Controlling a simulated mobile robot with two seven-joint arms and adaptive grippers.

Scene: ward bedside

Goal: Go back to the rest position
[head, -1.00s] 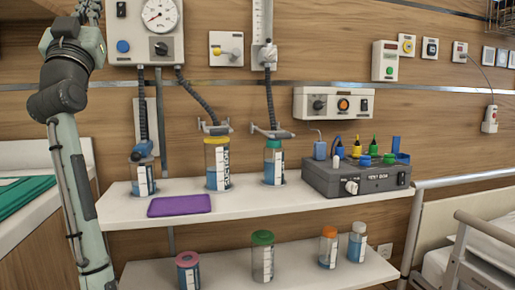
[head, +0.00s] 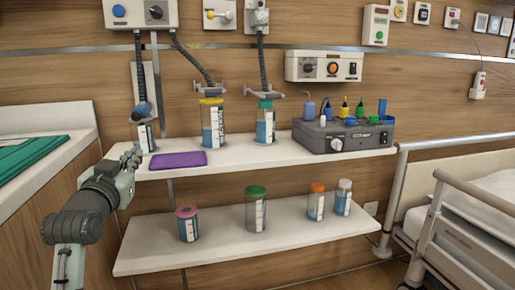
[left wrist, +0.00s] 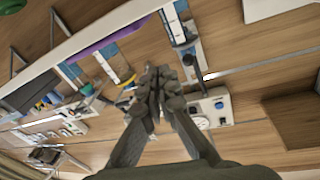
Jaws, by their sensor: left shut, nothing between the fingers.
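My left gripper (head: 130,158) is at the left end of the upper shelf (head: 230,156) in the head view, close to its edge and left of the purple pad (head: 178,160). In the left wrist view its fingers (left wrist: 155,85) are together, with nothing between them. I cannot tell whether it touches the shelf. My right gripper is not in view.
Bottles with yellow (head: 212,123) and green (head: 264,121) lids and a grey test box (head: 342,134) stand on the upper shelf. Several lidded jars stand on the lower shelf (head: 150,258). A bed rail (head: 440,225) is at right, a cabinet (head: 50,190) at left.

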